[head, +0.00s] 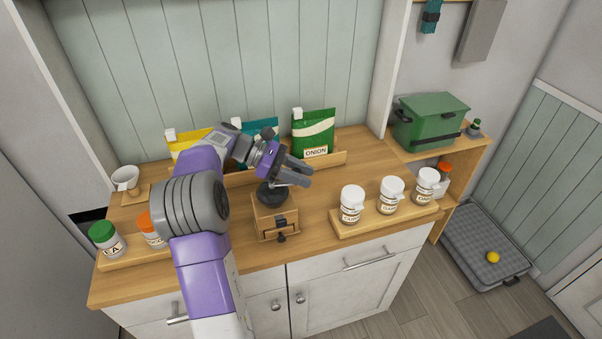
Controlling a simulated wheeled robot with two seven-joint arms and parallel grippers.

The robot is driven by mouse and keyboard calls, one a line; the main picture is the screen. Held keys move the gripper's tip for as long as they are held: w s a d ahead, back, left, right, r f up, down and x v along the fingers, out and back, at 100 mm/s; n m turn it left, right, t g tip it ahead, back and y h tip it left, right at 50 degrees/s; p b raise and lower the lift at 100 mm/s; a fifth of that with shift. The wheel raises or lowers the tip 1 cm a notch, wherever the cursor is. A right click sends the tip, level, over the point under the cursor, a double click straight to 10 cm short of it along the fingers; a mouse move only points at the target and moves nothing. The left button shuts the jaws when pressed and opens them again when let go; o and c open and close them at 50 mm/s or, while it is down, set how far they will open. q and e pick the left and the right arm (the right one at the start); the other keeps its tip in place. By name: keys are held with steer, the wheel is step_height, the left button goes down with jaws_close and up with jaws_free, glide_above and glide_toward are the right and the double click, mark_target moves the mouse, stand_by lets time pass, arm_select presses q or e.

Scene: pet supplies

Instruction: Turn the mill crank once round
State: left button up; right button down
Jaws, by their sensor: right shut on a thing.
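The mill (268,215) stands on the wooden counter, with a square wooden body, a small front drawer and a dark domed top. Its crank (280,185) is a thin metal arm over the dome, reaching toward the right. My right gripper (302,174) is just above and behind the mill's top, its grey fingers pointing right. It is shut at the crank's outer end; the fingers hide the crank's handle. My left gripper is not in view.
Three white-lidded jars (351,205) stand in a wooden tray right of the mill. Green- and orange-lidded jars (105,238) stand at the left. Seed-type packets, including a green onion packet (313,133), stand behind.

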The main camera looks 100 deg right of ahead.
steer(key=c, duration=0.8)
jaws_free()
steer(key=p+v, duration=0.1)
steer(key=v, duration=0.6)
steer(key=shift+w+d+r, duration=0.1)
steer(key=shift+w+d, duration=0.05)
steer(key=shift+w, duration=0.15)
